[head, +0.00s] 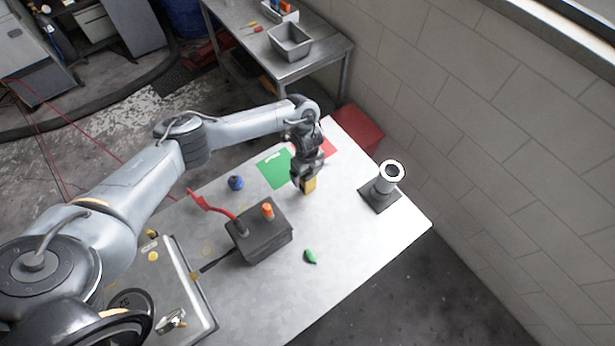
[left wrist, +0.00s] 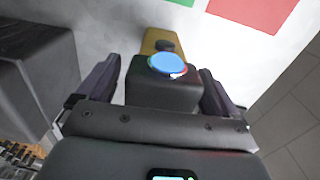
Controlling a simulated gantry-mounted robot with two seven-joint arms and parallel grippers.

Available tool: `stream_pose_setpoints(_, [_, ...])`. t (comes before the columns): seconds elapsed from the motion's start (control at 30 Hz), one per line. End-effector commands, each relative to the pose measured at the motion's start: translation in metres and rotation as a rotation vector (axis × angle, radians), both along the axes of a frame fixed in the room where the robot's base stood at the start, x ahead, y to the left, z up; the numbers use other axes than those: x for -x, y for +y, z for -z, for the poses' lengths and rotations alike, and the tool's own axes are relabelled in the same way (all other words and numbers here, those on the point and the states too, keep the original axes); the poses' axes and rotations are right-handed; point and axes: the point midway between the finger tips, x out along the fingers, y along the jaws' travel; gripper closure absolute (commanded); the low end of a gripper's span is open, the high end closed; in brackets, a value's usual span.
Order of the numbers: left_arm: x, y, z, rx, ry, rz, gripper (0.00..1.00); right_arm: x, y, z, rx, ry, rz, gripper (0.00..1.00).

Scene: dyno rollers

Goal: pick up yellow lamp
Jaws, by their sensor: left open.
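A yellow, box-shaped thing (head: 310,186) stands on the light worktable, directly under my left gripper (head: 304,184). In the left wrist view, this yellow thing (left wrist: 151,40) with a dark round part on top lies just beyond my fingers. The fingers are apart, one on each side. A dark block with a blue disc (left wrist: 174,64) sits between them and hides part of the yellow thing; I cannot tell whether the block belongs to the gripper. I cannot tell whether the yellow thing is the lamp. My right gripper is not in view.
A dark box with an orange lamp (head: 267,210) stands left of the gripper. A blue lamp (head: 236,183) and a green lamp (head: 310,257) lie nearby. A grey post on a square base (head: 379,198) stands right. Green (head: 273,168) and red mats lie behind.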

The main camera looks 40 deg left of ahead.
Motion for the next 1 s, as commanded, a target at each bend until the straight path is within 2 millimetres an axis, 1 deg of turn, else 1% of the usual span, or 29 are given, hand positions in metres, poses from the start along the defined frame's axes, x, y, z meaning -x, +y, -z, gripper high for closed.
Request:
stream_pose_setpoints(0.1, [-0.0006, -0.0002, 0.0041, 0.0, -0.002, -0.001, 0.06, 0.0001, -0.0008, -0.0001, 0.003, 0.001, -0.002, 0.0])
stream_pose_setpoints(0.3, [-0.0006, -0.0002, 0.0043, 0.0, -0.002, -0.001, 0.06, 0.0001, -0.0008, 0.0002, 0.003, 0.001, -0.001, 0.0])
stream_pose_setpoints(0.73, [-0.0005, -0.0001, 0.004, 0.0, -0.002, -0.001, 0.72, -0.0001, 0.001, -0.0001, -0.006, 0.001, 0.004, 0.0])
stream_pose_setpoints(1.0, [-0.001, -0.0001, 0.0028, 0.001, -0.003, -0.001, 0.73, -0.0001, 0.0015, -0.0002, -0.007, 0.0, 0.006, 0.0])
